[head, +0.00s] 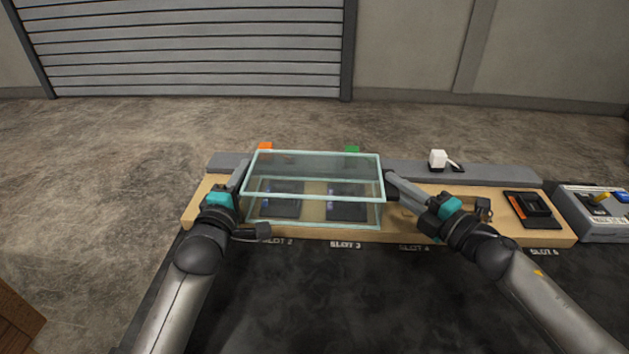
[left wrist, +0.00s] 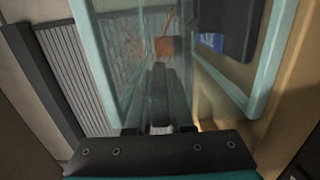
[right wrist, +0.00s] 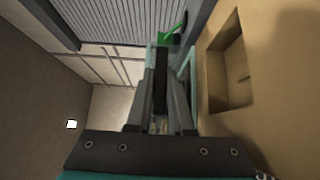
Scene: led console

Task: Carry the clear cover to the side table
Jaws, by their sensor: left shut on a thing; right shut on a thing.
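The clear cover (head: 315,161) is a see-through box with pale green edges. In the head view it is over the wooden console (head: 390,232), around the SLOT 2 and SLOT 3 area; I cannot tell whether it touches the board. My left gripper (head: 240,180) is shut on the cover's left side, and my right gripper (head: 390,184) is shut on its right side. The cover's edge shows in the left wrist view (left wrist: 270,60), beside the left fingers (left wrist: 160,95). The right fingers (right wrist: 160,95) show in the right wrist view. I cannot make out the side table.
Dark modules sit under the cover; another module (head: 528,208) is in SLOT 5. An orange block (head: 265,147), a green block (head: 352,150) and a white switch (head: 438,158) stand along the back. A grey control box (head: 600,212) is at right. A brown wooden thing (head: 15,315) is at lower left.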

